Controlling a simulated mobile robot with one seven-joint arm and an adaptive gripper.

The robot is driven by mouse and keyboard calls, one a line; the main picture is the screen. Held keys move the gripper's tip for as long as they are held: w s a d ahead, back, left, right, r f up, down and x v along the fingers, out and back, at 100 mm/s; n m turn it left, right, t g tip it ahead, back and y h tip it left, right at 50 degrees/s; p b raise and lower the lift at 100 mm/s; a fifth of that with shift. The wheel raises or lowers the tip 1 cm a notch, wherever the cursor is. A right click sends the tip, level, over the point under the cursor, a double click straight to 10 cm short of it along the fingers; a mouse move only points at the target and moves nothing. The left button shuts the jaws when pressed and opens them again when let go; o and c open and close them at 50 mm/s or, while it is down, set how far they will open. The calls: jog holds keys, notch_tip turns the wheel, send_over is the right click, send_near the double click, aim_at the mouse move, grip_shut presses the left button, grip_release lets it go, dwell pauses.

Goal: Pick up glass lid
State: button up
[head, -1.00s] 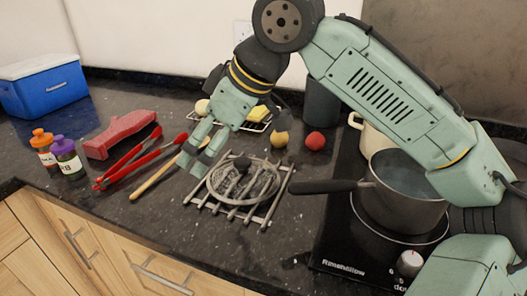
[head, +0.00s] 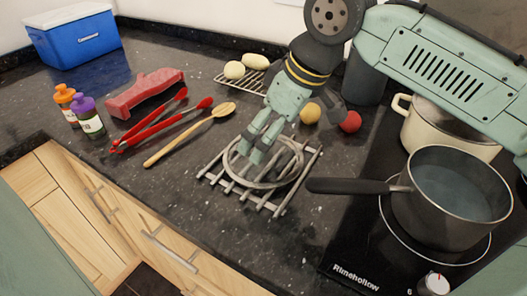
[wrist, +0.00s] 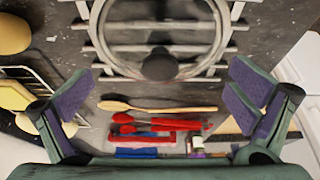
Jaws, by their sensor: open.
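The glass lid (head: 287,179) is round, with a grey rim and a dark knob, and lies on a slatted metal trivet (head: 275,208) on the counter. The wrist view shows the lid (wrist: 110,50) at the top, with its dark knob (wrist: 160,65) near the middle. My gripper (head: 256,155) is open and empty. In the head view it is over the left part of the lid and hides the knob. In the wrist view its fingers are spread wide, with the knob between and beyond them.
A saucepan (head: 450,205) stands on the hob at right, its handle (head: 345,186) reaching toward the lid. Round foods lie behind.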

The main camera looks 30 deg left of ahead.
jog(key=x, duration=0.3)
jog(key=shift+a+f, duration=0.1)
jog(key=shift+a, duration=0.05)
